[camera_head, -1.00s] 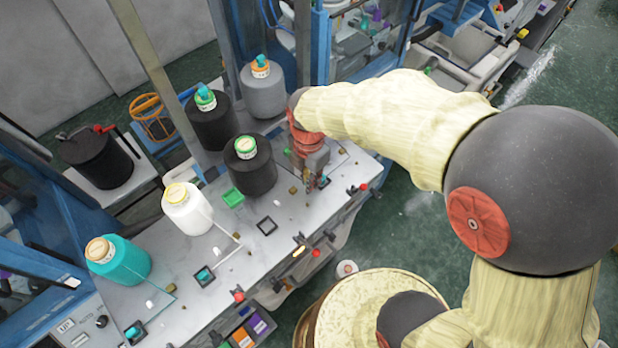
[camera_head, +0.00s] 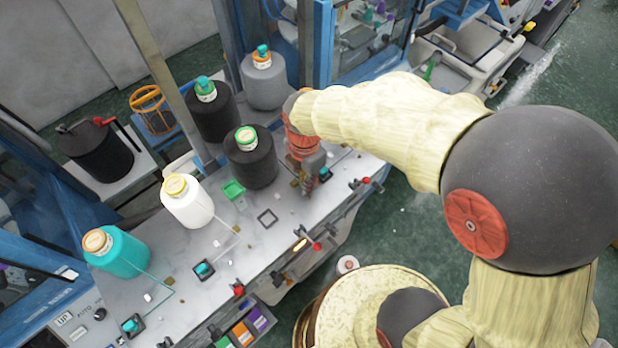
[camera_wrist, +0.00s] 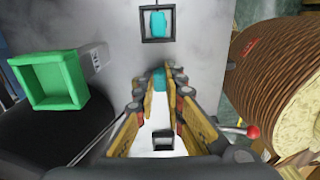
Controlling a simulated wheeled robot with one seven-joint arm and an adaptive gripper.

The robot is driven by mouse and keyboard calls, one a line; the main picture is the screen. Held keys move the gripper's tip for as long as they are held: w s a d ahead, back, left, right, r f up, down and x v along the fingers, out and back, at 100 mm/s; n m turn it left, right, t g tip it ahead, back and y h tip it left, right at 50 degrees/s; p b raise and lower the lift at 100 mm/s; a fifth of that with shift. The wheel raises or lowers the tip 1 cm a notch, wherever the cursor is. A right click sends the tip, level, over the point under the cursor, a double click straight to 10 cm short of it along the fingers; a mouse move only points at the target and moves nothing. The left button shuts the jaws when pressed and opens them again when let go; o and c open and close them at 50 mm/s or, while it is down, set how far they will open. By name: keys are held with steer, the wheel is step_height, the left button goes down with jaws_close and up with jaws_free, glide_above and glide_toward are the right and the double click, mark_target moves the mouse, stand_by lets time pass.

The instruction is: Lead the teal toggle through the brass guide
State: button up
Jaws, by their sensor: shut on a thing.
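My gripper (camera_head: 306,192) points down over the right part of the pale machine table (camera_head: 225,262). In the wrist view its yellow-padded fingers (camera_wrist: 160,80) are shut on a small teal piece, the teal toggle (camera_wrist: 159,76), which shows between the fingertips. In the head view the held toggle is hidden by the gripper. A small brass block (camera_head: 295,183) stands just left of the gripper; I cannot tell whether it is the brass guide. No guide opening is clear in the wrist view.
Another teal piece sits in a frame (camera_head: 203,269). Red-knobbed levers (camera_head: 316,246) line the front edge.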

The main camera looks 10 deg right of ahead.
mark_target(295, 197)
steer(key=shift+s+a, duration=0.55)
steer(key=shift+a, duration=0.25)
steer(key=shift+s+a, duration=0.55)
steer(key=shift+a, duration=0.25)
